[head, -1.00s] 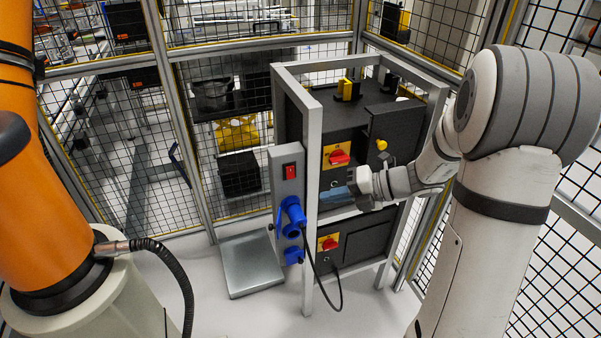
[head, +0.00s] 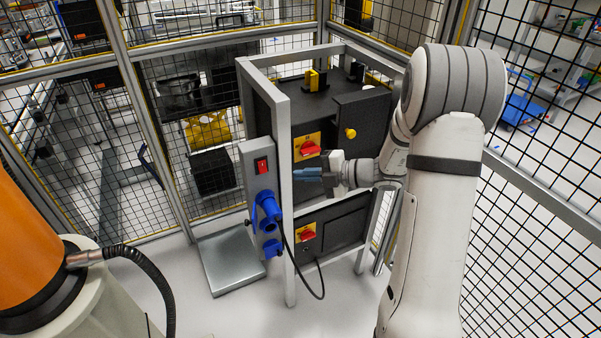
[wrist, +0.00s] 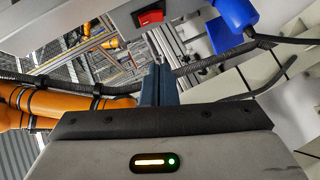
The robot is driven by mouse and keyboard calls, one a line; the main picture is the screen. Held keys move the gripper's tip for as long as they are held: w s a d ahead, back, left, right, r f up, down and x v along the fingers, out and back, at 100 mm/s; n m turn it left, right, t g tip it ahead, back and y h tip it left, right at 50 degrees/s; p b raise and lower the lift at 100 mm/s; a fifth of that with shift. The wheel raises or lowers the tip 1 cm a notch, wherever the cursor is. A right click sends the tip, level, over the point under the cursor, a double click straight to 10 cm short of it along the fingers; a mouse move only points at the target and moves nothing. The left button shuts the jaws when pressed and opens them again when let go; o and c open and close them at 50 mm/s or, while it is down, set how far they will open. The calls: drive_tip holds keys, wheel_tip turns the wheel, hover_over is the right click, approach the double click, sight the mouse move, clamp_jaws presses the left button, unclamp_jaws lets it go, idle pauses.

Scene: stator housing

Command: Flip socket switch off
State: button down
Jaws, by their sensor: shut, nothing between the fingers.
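The red socket switch (head: 262,166) sits near the top of a grey socket panel (head: 254,200) on the left post of the metal frame. It also shows in the wrist view (wrist: 151,17), above and slightly left of the fingertips. My gripper (head: 297,173) is shut and empty, its blue fingers pointing left toward the post. In the wrist view the fingers (wrist: 158,72) are together and apart from the switch.
A dark cabinet with red rotary switches on yellow plates (head: 308,147) stands behind my gripper. A black cable (head: 316,275) hangs from the plug. A metal plate (head: 229,265) lies on the floor. An orange robot (head: 32,205) stands at left; mesh fencing surrounds the area.

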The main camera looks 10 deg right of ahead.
sight(260, 172)
drive_tip(key=shift+w+a+f+p, duration=0.15)
drive_tip(key=shift+w+a+f, duration=0.45)
drive_tip(key=shift+w+a, duration=0.6)
drive_tip(key=shift+w+a+f+p, duration=0.15)
drive_tip(key=shift+w+a+f, duration=0.4)
drive_tip(key=shift+w+a, duration=0.65)
drive_tip(key=shift+w+a+f+p, duration=0.15)
drive_tip(key=shift+w+a+f, duration=0.6)
drive_tip(key=shift+a, duration=0.75)
drive_tip(key=shift+w+r, duration=0.1)
drive_tip(key=shift+w, duration=0.05)
